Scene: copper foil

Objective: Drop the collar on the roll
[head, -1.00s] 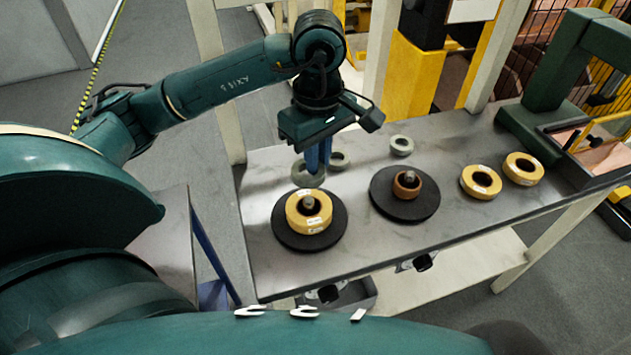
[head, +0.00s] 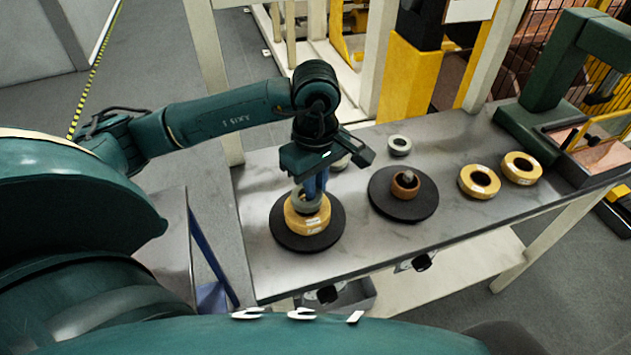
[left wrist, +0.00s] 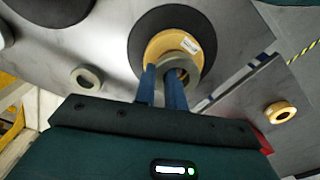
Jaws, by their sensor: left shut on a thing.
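My left gripper (head: 315,188) is shut on a grey-green collar (head: 303,205), gripping it by its rim. The collar is over the yellow roll (head: 309,224), which lies on the left black disc (head: 279,236). In the left wrist view the collar (left wrist: 188,66) overlaps the roll (left wrist: 160,43) between and beyond the blue fingers (left wrist: 163,82). I cannot tell whether collar and roll touch. The spindle in the roll's middle is hidden by the collar and fingers. My right gripper is not in view.
A second black disc (head: 420,207) holds a copper-brown roll (head: 405,188) on a spindle. A grey collar (head: 399,146) lies behind it, another (head: 341,162) partly behind my gripper. Two yellow rolls (head: 478,182) (head: 521,168) lie right, near a green frame (head: 545,75). The table's front is clear.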

